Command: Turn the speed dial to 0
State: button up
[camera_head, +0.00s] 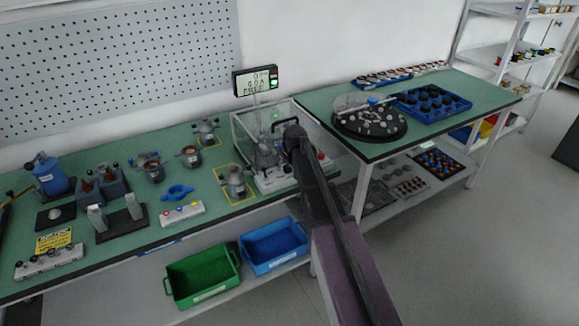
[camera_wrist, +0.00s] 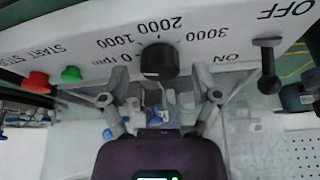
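The speed dial (camera_wrist: 158,60) is a black knob on a white panel, upside down in the wrist view, with marks 0, 1000, 2000 and 3000 rpm around it. In the head view my gripper (camera_head: 290,140) is at the clear-walled test station, and my arm hides the dial.
A red button (camera_wrist: 37,82) and a green button (camera_wrist: 71,75) lie left of the dial; a black lever switch (camera_wrist: 268,65) marked ON and OFF stands right. A display (camera_head: 256,81) rises behind the clear enclosure (camera_head: 243,128). A motor part (camera_head: 235,182) stands left on the bench.

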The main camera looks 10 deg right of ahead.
grip_shut()
jog(key=shift+n, duration=0.3)
jog(key=shift+n+g+y, duration=0.3)
jog(key=shift+n+y, duration=0.5)
jog(key=shift+n, duration=1.1)
jog(key=shift+d, duration=0.1)
jog(key=shift+o, duration=0.5)
grip_release()
